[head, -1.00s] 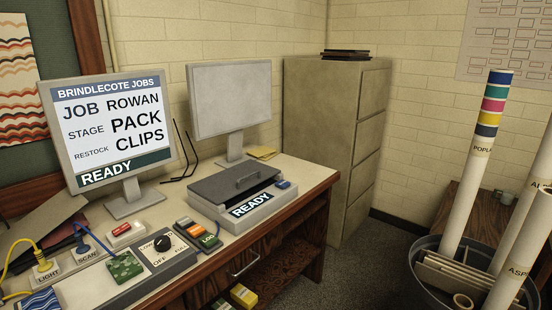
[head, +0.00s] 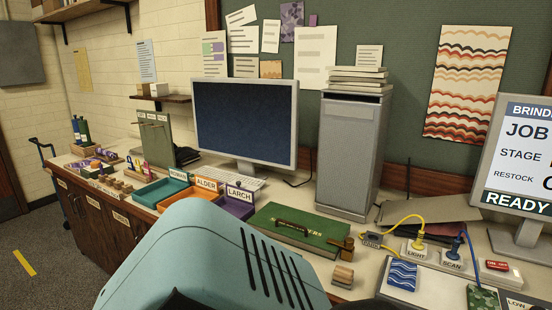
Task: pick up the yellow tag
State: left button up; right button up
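I cannot make out a clear yellow tag. Neither gripper shows in the head view. A large teal part of my own body fills the bottom middle and hides part of the counter edge.
Open floor (head: 50,240) lies left.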

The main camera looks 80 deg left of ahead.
aim_at(139, 169)
jog(key=u, duration=3.5)
jog(key=i+j+u, duration=0.2)
jog(key=i, duration=0.15)
jog(key=i+j+u, duration=0.2)
jog(key=i+l+u, duration=0.1)
jog(key=i+u, duration=0.25)
jog(key=i, duration=1.1)
jog(key=i+z, duration=0.2)
jog(key=i, duration=0.2)
jog(key=i+j+z, duration=0.15)
jog(key=i, duration=0.25)
jog(key=i+j+z, duration=0.2)
jog(key=i, duration=0.2)
jog(key=i+j+z, duration=0.25)
jog(key=i+z, duration=0.15)
jog(key=i+j+z, duration=0.3)
jog(key=z, duration=0.15)
